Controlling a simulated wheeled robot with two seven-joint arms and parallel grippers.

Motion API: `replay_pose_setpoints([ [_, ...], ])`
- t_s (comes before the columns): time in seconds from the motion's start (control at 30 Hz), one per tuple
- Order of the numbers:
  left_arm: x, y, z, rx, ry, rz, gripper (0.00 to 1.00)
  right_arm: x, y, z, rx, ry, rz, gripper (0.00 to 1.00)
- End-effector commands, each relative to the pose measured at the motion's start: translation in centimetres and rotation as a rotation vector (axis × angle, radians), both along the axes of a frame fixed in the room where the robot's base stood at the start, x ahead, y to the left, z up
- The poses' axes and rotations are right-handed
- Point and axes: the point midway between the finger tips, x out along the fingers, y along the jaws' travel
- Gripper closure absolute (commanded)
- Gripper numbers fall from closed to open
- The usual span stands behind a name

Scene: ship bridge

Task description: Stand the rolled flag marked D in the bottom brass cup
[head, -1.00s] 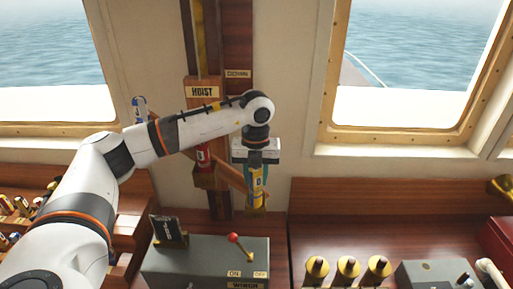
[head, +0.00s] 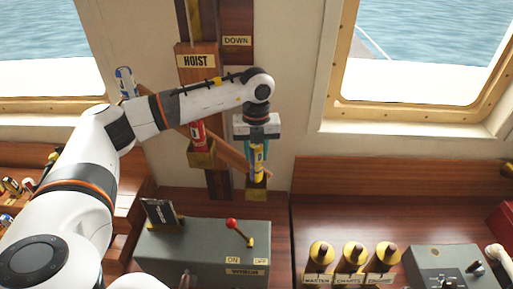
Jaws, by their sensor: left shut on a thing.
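My left gripper (head: 258,146) points down and is shut on a yellow rolled flag (head: 258,166) with a small dark mark too small to read. The flag is roughly upright. Its lower end is right at the bottom brass cup (head: 256,189), at the low right end of the slanted wooden bar. I cannot tell whether the end is inside the cup or just above or in front of it. My right gripper is not in view.
A red rolled flag (head: 198,135) stands in the middle brass cup (head: 201,159). A blue and white one (head: 125,82) is at the bar's upper left. Below are the grey winch box (head: 200,250) with its red-knobbed lever (head: 238,231) and several brass fittings (head: 353,254).

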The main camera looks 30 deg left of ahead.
Motion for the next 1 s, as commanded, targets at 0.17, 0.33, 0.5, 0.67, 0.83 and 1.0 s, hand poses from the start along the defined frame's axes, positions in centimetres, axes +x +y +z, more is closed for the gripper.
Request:
replay_pose_setpoints([
  [0.17,0.0,-0.1,-2.0,-0.002,-0.001,-0.001,0.90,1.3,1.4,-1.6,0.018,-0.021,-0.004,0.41],
  [0.33,0.0,-0.1,-3.6,-0.002,-0.001,-0.001,0.90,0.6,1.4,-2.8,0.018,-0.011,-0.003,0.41],
  [0.5,0.0,-0.1,-4.7,-0.002,-0.001,-0.002,0.90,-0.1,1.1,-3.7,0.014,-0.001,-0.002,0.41],
  [0.67,0.0,-0.1,-5.1,-0.002,-0.001,-0.002,0.90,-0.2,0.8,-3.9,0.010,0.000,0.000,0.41],
  [0.83,0.0,-0.1,-5.0,-0.002,-0.001,-0.002,0.90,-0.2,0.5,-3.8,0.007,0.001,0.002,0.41],
  [1.0,0.0,-0.1,-5.0,-0.002,-0.001,-0.002,0.90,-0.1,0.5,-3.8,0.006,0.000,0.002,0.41],
])
